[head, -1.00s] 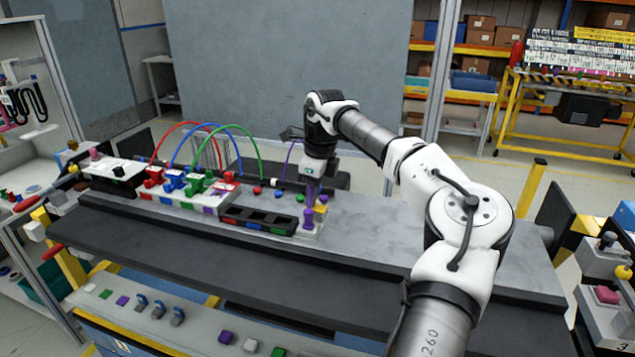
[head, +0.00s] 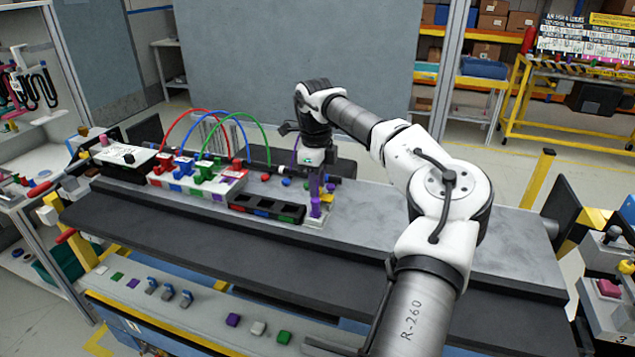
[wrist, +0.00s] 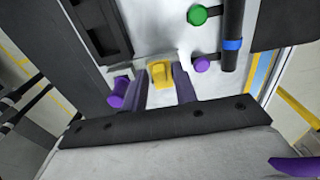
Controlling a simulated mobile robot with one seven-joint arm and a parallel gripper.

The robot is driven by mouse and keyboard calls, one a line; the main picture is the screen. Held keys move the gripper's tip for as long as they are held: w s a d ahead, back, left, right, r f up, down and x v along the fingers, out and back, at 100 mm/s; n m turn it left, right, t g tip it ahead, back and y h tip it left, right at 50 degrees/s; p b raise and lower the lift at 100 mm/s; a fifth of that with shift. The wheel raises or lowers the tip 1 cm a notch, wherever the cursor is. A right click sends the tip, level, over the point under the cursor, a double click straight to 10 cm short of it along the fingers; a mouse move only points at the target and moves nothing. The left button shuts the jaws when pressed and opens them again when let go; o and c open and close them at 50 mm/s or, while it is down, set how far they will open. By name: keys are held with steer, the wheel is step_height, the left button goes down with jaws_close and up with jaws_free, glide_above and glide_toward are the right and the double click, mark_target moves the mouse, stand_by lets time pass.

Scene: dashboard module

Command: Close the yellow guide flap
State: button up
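The yellow guide flap (head: 327,198) is a small yellow piece on a pale base at the right end of the row of modules on the bench. In the wrist view the yellow flap (wrist: 160,72) lies between the tips of my gripper's two purple fingers (wrist: 158,80). My gripper (head: 315,188) points down over this base, its fingers apart. I cannot tell whether the fingers touch the flap. A purple knob (wrist: 119,88) stands just left of the fingers in the wrist view. In the head view my gripper partly covers the flap.
A black tray with open slots (head: 266,207) sits directly left of the flap's base. Further left stand a module with coloured connectors (head: 195,172) and arched cables. A dark bar with a blue band (wrist: 233,45) and a green knob (wrist: 197,14) are beyond the flap. The bench to the right is clear.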

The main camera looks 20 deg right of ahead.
steer(key=shift+o, duration=0.6)
step_height(320, 180, up, 14)
steer(key=b, duration=0.2)
steer(key=shift+a+f, duration=0.15)
